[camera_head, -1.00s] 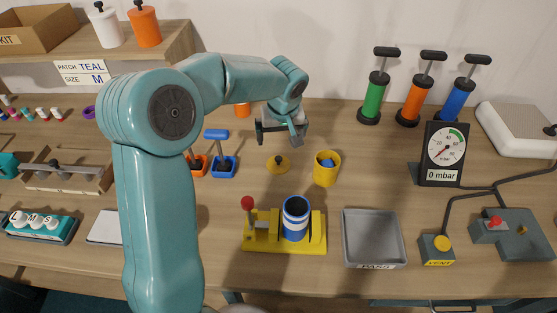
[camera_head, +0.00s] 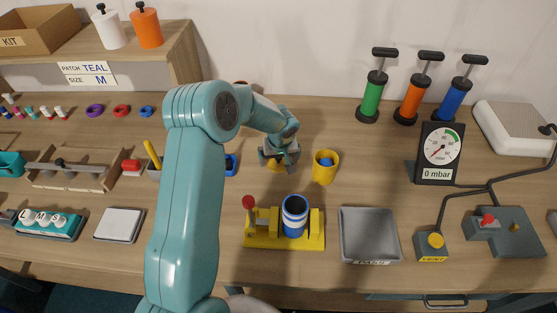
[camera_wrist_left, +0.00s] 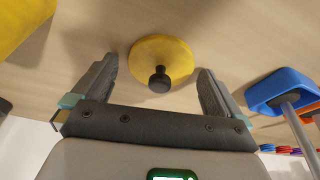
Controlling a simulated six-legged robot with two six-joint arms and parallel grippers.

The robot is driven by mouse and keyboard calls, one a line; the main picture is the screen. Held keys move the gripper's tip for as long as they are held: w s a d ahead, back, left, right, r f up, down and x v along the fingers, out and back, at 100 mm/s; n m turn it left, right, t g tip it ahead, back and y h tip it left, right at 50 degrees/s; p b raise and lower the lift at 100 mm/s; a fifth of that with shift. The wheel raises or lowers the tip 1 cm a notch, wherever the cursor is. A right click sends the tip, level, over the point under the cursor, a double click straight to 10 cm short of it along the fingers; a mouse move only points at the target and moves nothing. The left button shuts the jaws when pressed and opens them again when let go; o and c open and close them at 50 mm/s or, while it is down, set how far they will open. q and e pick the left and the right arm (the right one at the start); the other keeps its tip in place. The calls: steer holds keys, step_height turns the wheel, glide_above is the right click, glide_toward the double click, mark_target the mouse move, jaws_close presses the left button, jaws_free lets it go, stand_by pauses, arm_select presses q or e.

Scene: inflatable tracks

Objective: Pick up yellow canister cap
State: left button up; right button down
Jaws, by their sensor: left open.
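The yellow canister cap (camera_wrist_left: 165,52) is a round yellow disc with a black knob (camera_wrist_left: 159,80), lying on the table in the left wrist view. In the head view it is mostly hidden under my left gripper (camera_head: 279,160). My left gripper is open and empty above the cap. In the wrist view its two fingers are on either side of the knob, apart from it. The open yellow canister (camera_head: 325,168) stands just right of the gripper with something blue inside. My right gripper is not in view.
A blue tray (camera_wrist_left: 282,90) with a handled tool is near one finger in the wrist view. A yellow stand (camera_head: 262,238) holds a blue-and-white cylinder (camera_head: 294,217) in front. A grey tray (camera_head: 370,235), a gauge (camera_head: 438,155) and several pumps are at right. Table behind the canister is clear.

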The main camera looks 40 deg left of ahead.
arm_select(q)
steer(key=shift+c, duration=0.3)
steer(key=c, duration=0.9)
steer(key=shift+r, duration=0.2)
